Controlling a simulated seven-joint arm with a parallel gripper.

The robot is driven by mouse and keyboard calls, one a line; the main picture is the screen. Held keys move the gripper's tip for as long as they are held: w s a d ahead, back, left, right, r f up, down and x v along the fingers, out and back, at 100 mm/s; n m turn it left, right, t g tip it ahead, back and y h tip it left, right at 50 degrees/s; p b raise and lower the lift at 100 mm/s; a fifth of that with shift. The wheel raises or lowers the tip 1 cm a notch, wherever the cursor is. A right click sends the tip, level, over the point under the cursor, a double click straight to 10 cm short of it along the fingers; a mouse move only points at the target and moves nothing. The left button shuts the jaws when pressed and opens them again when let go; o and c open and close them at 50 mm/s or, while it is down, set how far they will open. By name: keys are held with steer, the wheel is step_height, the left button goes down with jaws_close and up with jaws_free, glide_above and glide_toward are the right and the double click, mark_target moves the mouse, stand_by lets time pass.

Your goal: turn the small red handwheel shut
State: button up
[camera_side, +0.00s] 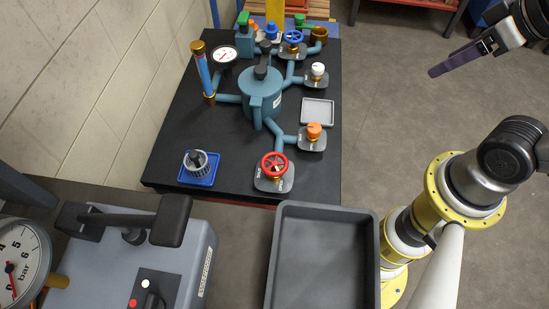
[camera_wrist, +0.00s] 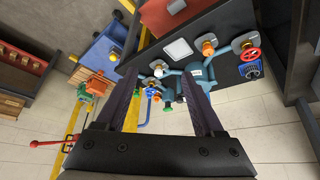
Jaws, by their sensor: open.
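The small red handwheel (camera_side: 274,165) sits on a grey plate at the front of the black table, at the end of a teal pipe. It also shows in the wrist view (camera_wrist: 250,54), at the upper right. My gripper (camera_side: 440,70) is at the upper right of the side view, well away from the handwheel. In the wrist view its two dark fingers (camera_wrist: 165,95) stand wide apart with nothing between them. My gripper is open and empty.
The black table (camera_side: 170,150) also carries a teal vessel (camera_side: 262,95), a blue handwheel (camera_side: 292,37), white and orange (camera_side: 313,131) knobs, a gauge (camera_side: 223,54) and a small grey tray (camera_side: 317,111). A large dark bin (camera_side: 320,260) stands in front.

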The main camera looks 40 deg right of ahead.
steer(key=shift+o, duration=1.2)
steer(key=shift+n, duration=0.5)
steer(key=shift+o, duration=0.8)
steer(key=shift+w+r+n, duration=0.1)
steer(key=shift+r+n, duration=0.2)
steer(key=shift+n, duration=0.2)
steer(key=w+a+r+n, duration=0.35)
steer(key=w+n, duration=0.25)
steer(key=n, duration=0.2)
steer(key=n+g, duration=0.6)
steer(key=n, duration=0.8)
glide_above(275, 162)
step_height(275, 162, down, 12)
step_height(275, 162, down, 14)
steer(key=shift+r, duration=0.25)
